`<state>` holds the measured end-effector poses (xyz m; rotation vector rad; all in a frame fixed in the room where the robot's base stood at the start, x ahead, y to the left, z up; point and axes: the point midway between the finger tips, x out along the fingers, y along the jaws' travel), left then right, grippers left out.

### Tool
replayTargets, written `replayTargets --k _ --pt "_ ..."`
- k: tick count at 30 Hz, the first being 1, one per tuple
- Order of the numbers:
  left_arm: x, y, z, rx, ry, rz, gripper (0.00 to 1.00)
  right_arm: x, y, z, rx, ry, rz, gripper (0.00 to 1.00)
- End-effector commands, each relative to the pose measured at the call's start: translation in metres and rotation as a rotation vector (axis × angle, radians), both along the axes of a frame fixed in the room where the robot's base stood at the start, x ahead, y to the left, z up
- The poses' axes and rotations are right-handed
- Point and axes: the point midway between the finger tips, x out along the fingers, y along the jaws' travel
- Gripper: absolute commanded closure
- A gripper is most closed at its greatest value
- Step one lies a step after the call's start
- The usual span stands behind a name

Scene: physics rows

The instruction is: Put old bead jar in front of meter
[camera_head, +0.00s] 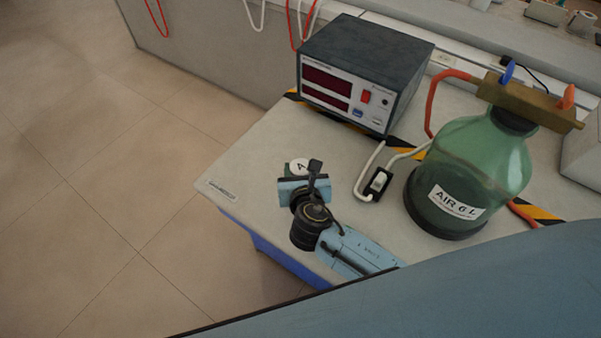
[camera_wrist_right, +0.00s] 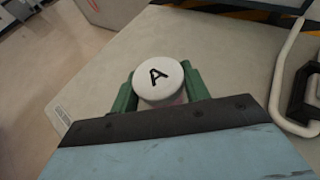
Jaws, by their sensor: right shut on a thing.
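A small jar with a round white lid marked "A" (camera_wrist_right: 158,77) sits between the green fingers of my right gripper (camera_wrist_right: 160,95), which is shut on it. I take it for the old bead jar; most of its body is hidden. In the head view, the lid (camera_head: 299,168) shows just beyond my right gripper (camera_head: 298,177), over the left part of the bench. Whether the jar touches the bench top cannot be told. The meter (camera_head: 352,78), a dark box with red displays, stands farther back and slightly right. My left gripper is not in view.
A green bottle labelled "AIR 6 L" (camera_head: 470,170) stands right of the meter. A white cable with a black and white switch (camera_head: 378,182) lies between gripper and bottle. Bare bench top (camera_head: 270,140) lies before the meter; the bench's left edge is near.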

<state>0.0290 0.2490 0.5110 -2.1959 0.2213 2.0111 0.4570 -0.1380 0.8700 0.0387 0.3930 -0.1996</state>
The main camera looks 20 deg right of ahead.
Motion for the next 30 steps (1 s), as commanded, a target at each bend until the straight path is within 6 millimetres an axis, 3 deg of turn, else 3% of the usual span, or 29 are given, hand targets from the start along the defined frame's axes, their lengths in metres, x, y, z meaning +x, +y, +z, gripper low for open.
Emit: replayTargets --k 1,12,13,17,28,30 --pt "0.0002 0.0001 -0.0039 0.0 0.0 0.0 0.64 0.0001 0.0002 -0.0071 -0.001 0.0 0.0 0.79" --pt "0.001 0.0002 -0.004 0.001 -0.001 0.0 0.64 0.0004 0.0 -0.0097 0.0 -0.001 0.001 0.79" --pt "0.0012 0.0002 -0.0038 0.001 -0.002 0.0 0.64 0.0003 -0.0001 -0.0098 0.001 -0.001 0.001 0.52" --pt "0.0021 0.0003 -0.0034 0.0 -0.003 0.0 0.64 0.0002 -0.0001 -0.0094 0.0 -0.001 0.001 0.35" --pt "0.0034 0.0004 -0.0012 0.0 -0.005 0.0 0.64 -0.0001 -0.0001 -0.0046 0.0 -0.001 0.001 0.32" --pt "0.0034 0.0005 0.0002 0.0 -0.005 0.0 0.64 -0.008 0.0015 -0.0028 0.0 0.001 0.001 0.32"
